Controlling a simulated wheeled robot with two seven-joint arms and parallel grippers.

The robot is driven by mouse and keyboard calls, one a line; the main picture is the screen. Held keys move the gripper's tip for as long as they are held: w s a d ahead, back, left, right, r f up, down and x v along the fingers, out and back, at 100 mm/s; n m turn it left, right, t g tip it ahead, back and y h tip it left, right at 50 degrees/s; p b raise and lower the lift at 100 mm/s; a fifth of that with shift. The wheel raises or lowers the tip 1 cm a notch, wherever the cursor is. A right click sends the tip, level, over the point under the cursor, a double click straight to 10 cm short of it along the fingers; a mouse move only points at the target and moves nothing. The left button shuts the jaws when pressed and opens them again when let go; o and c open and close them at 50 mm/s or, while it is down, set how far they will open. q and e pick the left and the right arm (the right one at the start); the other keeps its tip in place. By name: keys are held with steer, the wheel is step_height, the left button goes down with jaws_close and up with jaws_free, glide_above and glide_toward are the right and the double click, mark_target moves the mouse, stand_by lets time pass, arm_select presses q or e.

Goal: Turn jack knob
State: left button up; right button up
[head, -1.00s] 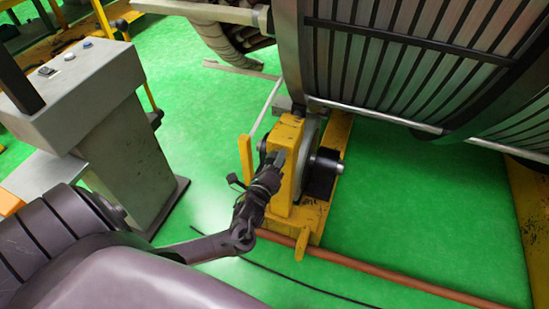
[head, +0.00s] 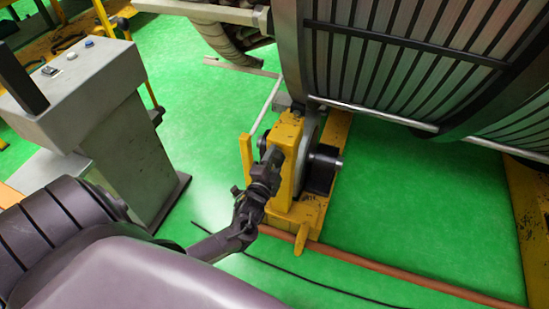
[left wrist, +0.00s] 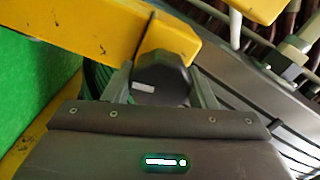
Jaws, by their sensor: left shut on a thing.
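The yellow jack (head: 287,134) stands on the green floor beneath the large stator, with a dark roller (head: 323,170) on its right side. In the left wrist view the dark, faceted jack knob (left wrist: 161,78) sits between the two fingers against the yellow jack body (left wrist: 120,33). My left gripper (head: 271,160) reaches the left front face of the jack. In the left wrist view my left gripper (left wrist: 162,90) is shut on the knob, one finger on each side. In the head view the gripper hides the knob. My right gripper is not in view.
The ribbed stator (head: 400,70) hangs over the jack's upper right. A grey control pedestal (head: 135,140) stands at the left. A reddish pipe (head: 400,273) and a black cable (head: 300,277) lie on the floor in front. Green floor right of the jack is clear.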

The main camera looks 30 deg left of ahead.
arm_select(q)
steer(key=shift+n, duration=0.5)
steer(key=n, duration=0.3)
steer(key=shift+n, duration=0.3)
steer(key=n, duration=0.3)
steer(key=shift+n+p, duration=0.4)
steer(key=shift+n, duration=2.7)
steer(key=n+p, duration=0.1)
steer(key=n, duration=0.7)
steer(key=n+p, duration=0.1)
steer(key=n, duration=0.3)
steer(key=shift+d+n+p, duration=0.1)
steer(key=shift+n+p, duration=0.2)
steer(key=shift+n, duration=1.5)
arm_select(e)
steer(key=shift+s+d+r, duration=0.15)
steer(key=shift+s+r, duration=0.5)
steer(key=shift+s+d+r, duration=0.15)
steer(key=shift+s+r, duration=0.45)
